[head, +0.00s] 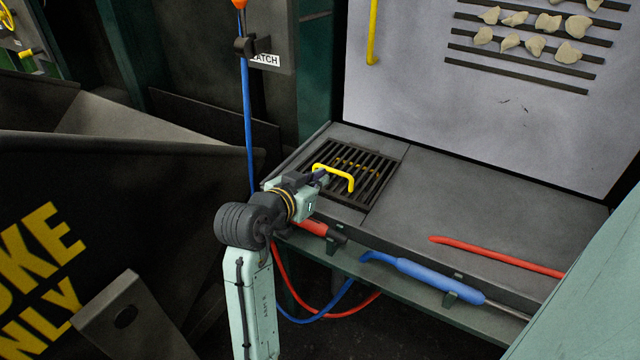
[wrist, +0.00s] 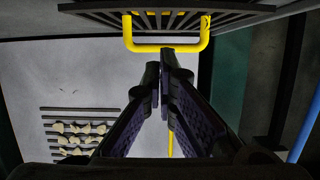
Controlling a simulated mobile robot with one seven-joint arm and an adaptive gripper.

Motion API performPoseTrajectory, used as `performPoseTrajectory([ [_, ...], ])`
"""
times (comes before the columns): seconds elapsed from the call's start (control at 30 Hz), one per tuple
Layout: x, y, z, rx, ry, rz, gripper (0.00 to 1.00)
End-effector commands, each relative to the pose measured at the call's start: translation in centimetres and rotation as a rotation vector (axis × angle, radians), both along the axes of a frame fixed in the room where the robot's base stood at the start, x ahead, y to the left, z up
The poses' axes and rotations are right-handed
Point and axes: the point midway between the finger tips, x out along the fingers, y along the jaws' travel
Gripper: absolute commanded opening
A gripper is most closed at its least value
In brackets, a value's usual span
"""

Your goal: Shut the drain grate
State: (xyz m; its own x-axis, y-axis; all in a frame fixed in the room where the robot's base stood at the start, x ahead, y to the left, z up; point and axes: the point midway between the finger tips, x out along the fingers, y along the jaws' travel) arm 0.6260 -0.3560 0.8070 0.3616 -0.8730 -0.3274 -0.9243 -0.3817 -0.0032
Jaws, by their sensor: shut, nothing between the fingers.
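The drain grate (head: 376,173) is a dark slatted panel set in the left part of the grey ledge, with a yellow bar handle (head: 348,180) on it. It looks close to flat; I cannot tell whether it sits flush. My gripper (head: 322,177) is at the handle's near left side, its fingers shut and empty. In the wrist view, the fingertips (wrist: 164,74) lie just below the handle (wrist: 165,48) in the picture, and the grate's slats (wrist: 225,15) show above it. I cannot tell whether the fingers touch the handle. My wrist hides the grate's near left corner.
A red bar (head: 495,257) lies on the clear right part of the ledge. A blue-handled tool (head: 425,275) is racked along the front. A blue upright rod (head: 247,110) stands left of the ledge. A pale wall panel (head: 410,90) with slots and stones rises behind.

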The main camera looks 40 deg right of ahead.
Motion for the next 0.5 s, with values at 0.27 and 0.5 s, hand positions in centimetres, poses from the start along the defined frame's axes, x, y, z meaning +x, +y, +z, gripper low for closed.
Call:
performPoseTrajectory([
  [0.27, -2.2, 5.6, 1.0, 0.0, -0.001, 0.005, 0.0],
  [0.5, -3.0, 7.3, 1.7, -0.002, -0.001, 0.002, 0.0],
])
